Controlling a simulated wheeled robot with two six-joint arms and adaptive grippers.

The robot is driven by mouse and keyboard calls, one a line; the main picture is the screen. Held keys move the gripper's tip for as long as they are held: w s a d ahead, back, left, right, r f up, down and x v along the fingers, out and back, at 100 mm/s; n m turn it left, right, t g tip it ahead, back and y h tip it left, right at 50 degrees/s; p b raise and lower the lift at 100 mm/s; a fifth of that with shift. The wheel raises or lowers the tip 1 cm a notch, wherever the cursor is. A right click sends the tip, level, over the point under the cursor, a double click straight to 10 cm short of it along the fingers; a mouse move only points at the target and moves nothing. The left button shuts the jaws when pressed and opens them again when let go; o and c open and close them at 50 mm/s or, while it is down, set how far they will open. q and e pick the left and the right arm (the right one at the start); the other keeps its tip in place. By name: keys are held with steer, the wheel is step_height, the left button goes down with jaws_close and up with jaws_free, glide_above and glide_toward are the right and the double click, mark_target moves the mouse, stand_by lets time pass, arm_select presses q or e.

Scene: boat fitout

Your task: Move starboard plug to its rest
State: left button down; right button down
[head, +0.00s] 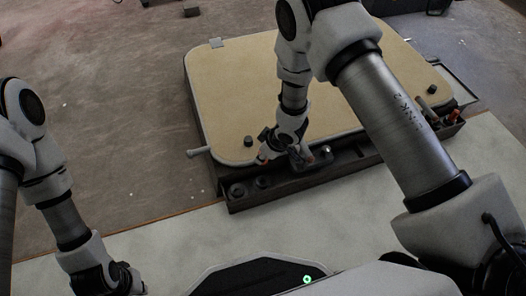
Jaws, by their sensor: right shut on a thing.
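A tan hatch-like board (225,85) with a dark frame lies in front of me. A small dark knob or plug (248,141) stands at its near left corner, and a similar one (432,89) at its right corner. I cannot tell which is the starboard plug. My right gripper (287,158) is over the board's near edge, orange tips low, shut on a dark part that the fingers mostly hide. A dark block with a round stub (326,152) is just right of it. My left gripper (135,288) is at the bottom left, away from the board; its fingers are unclear.
A dark ledge (290,184) along the near side carries two round dark fittings, one left (237,191) and one beside it (263,182). A grey handle (198,152) sticks out left. An orange-tipped item (424,104) is at right. The pale floor in front is clear.

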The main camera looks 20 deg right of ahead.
step_height(320, 180, down, 8)
steer(key=b, duration=0.7)
steer(key=shift+f, duration=0.2)
steer(key=shift+f, duration=0.2)
steer(key=shift+f+b, duration=1.5)
steer(key=shift+f, duration=0.85)
steer(key=c, duration=0.9)
jaws_free()
steer(key=shift+o, duration=0.2)
steer(key=shift+r, duration=0.1)
